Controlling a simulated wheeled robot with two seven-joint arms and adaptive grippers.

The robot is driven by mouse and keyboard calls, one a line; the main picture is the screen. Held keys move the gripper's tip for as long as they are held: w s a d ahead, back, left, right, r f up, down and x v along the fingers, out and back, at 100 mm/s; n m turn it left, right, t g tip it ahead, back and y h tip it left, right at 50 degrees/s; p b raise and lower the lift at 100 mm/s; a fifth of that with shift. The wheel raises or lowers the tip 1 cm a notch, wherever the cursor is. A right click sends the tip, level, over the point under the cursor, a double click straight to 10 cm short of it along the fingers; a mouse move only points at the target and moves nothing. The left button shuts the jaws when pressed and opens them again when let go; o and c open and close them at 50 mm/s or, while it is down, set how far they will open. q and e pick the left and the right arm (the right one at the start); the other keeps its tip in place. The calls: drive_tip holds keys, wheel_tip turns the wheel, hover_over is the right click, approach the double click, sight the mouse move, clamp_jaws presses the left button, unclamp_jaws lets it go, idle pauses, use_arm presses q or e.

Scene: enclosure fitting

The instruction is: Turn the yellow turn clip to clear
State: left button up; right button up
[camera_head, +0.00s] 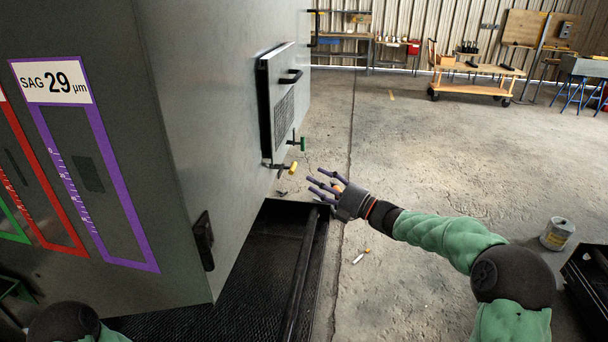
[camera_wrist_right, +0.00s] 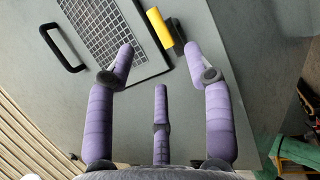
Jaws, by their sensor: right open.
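The yellow turn clip (camera_head: 292,167) sticks out from the cabinet side at the lower edge of a hinged panel (camera_head: 283,100). In the right wrist view the yellow clip (camera_wrist_right: 159,28) lies beside the panel's edge, ahead of my fingers. My right gripper (camera_head: 322,185) is open and empty, a short way right of and below the clip, with its purple fingers spread toward the cabinet. It shows in the right wrist view too (camera_wrist_right: 162,65), apart from the clip. A green clip (camera_head: 302,144) sits just above the yellow one. My left gripper does not show.
The grey cabinet (camera_head: 225,120) fills the left side and has a black latch (camera_head: 203,240). A black grated platform (camera_head: 240,280) lies at its foot. A can (camera_head: 557,233) and a dark crate (camera_head: 588,275) stand at right. The middle floor is open.

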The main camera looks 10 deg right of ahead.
drive_tip(key=shift+v, duration=1.55)
wheel_tip(320, 180, down, 16)
drive_tip(key=w+a+m+h+p, duration=0.2)
drive_tip(key=m+h, duration=0.3)
drive_tip(key=m, duration=0.6)
drive_tip(key=s+a+f+m+g+h+p, duration=0.15)
drive_tip(key=s+f+m, duration=0.25)
drive_tip(key=f, duration=0.4)
drive_tip(key=s+a+f+m+g+h, duration=0.2)
drive_tip(key=s+a+f+m, duration=0.15)
drive_tip(key=f, duration=0.55)
drive_tip(key=s+a+f+m+g, duration=0.2)
drive_tip(key=s+f+m+g, duration=0.1)
drive_tip(key=s, duration=0.7)
drive_tip(key=s+a+f+m+g+h+p, duration=0.1)
drive_tip(key=s+f+m+g, duration=0.2)
drive_tip(key=s+f, duration=0.3)
drive_tip(key=s+a+f+m+g+p, duration=0.1)
drive_tip(key=s+f+m+g, duration=0.3)
drive_tip(key=s, duration=1.1)
drive_tip(key=shift+s+a+f+g, duration=0.35)
drive_tip(key=shift+a+f, duration=0.2)
drive_tip(key=shift+a, duration=0.3)
drive_tip(key=shift+w+h, duration=0.1)
drive_tip(key=shift+h, duration=0.15)
drive_tip(key=shift+c, duration=0.3)
